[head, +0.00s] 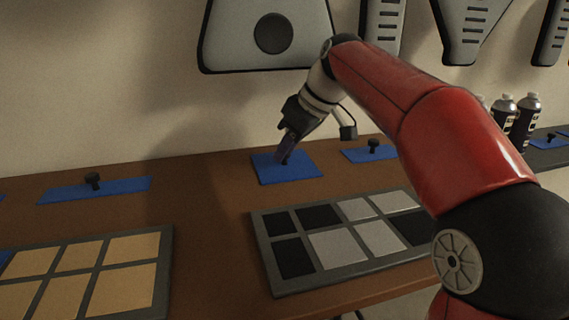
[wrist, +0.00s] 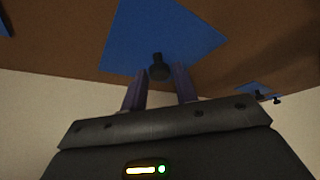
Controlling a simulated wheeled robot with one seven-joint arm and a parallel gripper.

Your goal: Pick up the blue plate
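A flat square blue plate (head: 288,168) lies on the brown table (head: 205,190) near the wall. The plate also shows in the wrist view (wrist: 165,30), with a black knob (wrist: 158,68) standing on it. My gripper (head: 285,158) is low over the plate. In the wrist view my gripper (wrist: 160,82) has its two purple fingers apart, one on each side of the knob. I see gaps between the knob and the fingers. In the head view the gripper hides most of the knob.
Another blue plate with a knob (head: 370,152) lies just right, and a long one (head: 95,189) lies left. A grey tray with black and white squares (head: 262,245) and a tray with tan squares (head: 165,262) are in front. Spray cans (head: 524,122) stand at the right.

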